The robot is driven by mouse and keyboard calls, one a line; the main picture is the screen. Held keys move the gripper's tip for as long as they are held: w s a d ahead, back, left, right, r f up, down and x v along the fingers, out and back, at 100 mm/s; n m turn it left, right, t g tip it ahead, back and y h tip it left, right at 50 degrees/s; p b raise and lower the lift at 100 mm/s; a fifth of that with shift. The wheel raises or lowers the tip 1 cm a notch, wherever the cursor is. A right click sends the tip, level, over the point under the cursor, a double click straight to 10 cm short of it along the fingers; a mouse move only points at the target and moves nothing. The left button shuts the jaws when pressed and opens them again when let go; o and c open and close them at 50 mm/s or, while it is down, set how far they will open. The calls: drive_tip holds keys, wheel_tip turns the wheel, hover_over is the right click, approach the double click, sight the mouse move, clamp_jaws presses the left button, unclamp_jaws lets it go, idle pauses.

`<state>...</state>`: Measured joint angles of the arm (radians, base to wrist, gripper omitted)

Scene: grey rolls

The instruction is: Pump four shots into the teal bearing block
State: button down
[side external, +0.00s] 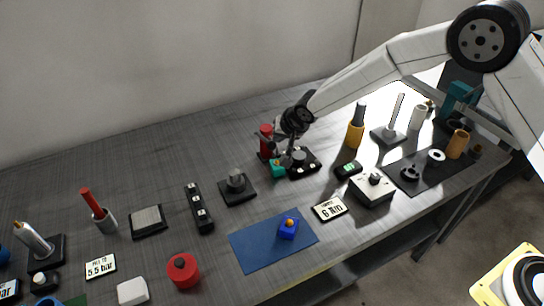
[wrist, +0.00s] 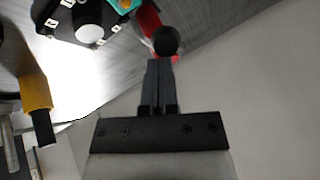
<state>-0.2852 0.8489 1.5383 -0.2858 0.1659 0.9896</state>
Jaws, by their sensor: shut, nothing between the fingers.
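The teal bearing block (side external: 277,169) sits at the left edge of a black base, beside a red upright cylinder (side external: 266,146). In the wrist view the teal block (wrist: 123,4) is cut off by the top edge. The red cylinder there (wrist: 147,20) has a round black top (wrist: 166,41). My gripper (wrist: 159,62) is shut and empty, its fingertips close to that black top; I cannot tell whether they touch. In the side view my gripper (side external: 284,157) hangs beside the red cylinder and over the black base area, partly hiding it.
A yellow bottle (side external: 355,132) and a green-lit display (side external: 348,169) stand right of the base. A blue mat (side external: 258,245) bears a blue block (side external: 289,230). The table behind the cylinder is clear.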

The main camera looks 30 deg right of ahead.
drive_tip(key=shift+s+f, duration=0.3)
drive_tip(key=shift+f, duration=0.45)
drive_tip(key=shift+s+f, duration=0.25)
drive_tip(key=shift+f, duration=0.45)
drive_tip(key=shift+s+f, duration=0.3)
drive_tip(key=shift+f, duration=0.45)
drive_tip(key=shift+s+r, duration=0.1)
drive_tip(key=a+v, duration=0.1)
drive_tip(key=v, duration=0.7)
drive_tip(key=shift+w+d+r, duration=0.3)
drive_tip(key=shift+d, duration=0.15)
